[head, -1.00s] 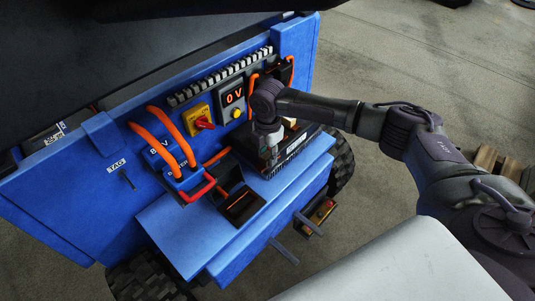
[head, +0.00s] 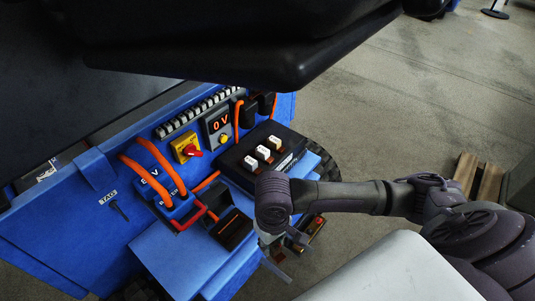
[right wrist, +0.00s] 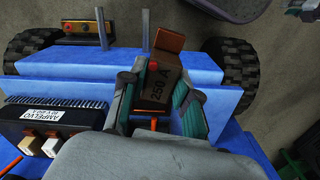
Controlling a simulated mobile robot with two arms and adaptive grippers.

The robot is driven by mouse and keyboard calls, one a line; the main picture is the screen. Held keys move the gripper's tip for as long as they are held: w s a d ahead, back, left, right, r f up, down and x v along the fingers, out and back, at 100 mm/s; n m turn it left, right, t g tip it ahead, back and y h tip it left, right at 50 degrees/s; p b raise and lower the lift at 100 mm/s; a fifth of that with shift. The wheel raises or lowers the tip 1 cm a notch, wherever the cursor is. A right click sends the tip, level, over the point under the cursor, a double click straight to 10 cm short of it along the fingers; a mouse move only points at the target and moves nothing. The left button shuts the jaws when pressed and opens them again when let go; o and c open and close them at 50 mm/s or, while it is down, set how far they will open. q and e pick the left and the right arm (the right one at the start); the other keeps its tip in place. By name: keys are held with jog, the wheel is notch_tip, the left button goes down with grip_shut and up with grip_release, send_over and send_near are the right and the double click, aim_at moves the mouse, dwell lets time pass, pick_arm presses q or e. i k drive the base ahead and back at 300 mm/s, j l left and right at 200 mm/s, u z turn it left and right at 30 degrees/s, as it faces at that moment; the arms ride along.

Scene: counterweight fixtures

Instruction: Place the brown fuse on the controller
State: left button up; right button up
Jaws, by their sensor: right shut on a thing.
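The brown fuse (right wrist: 160,86), marked 250 A, is between the green-padded fingers of my right gripper (right wrist: 157,92) in the right wrist view. The gripper is shut on it. In the head view my right gripper (head: 270,243) points down near the front edge of the blue shelf, to the right of the black holder; the fuse is not clearly visible there. The controller (head: 240,172) is a black box with three white-topped posts, behind the gripper. It also shows at left in the right wrist view (right wrist: 48,116), apart from the fuse. My left gripper is not in view.
A black holder (head: 232,228) with an orange line sits on the blue shelf (head: 165,250). Orange cables (head: 150,178), a red switch (head: 191,150) and a 0 V display (head: 220,124) are on the panel behind. Grey rods (right wrist: 145,30) stand at the shelf's front.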

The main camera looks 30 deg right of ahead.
aim_at(285, 138)
jog(key=l+u, duration=0.15)
jog(key=u, duration=0.2)
jog(key=l+u, duration=0.15)
jog(key=u, duration=0.2)
jog(key=l+u, duration=0.15)
jog(key=u, duration=0.2)
jog(key=k+l+u, duration=0.15)
jog(key=l, duration=0.3)
jog(key=k+l+u, duration=0.1)
jog(key=l, duration=0.35)
jog(key=k+l+u, duration=0.15)
jog(key=l, duration=0.3)
jog(key=k+l+u, duration=0.15)
jog(key=k+l, duration=0.15)
jog(key=k+l+u, duration=0.1)
jog(key=l, duration=0.4)
jog(key=k+l, duration=0.3)
jog(key=l, duration=0.1)
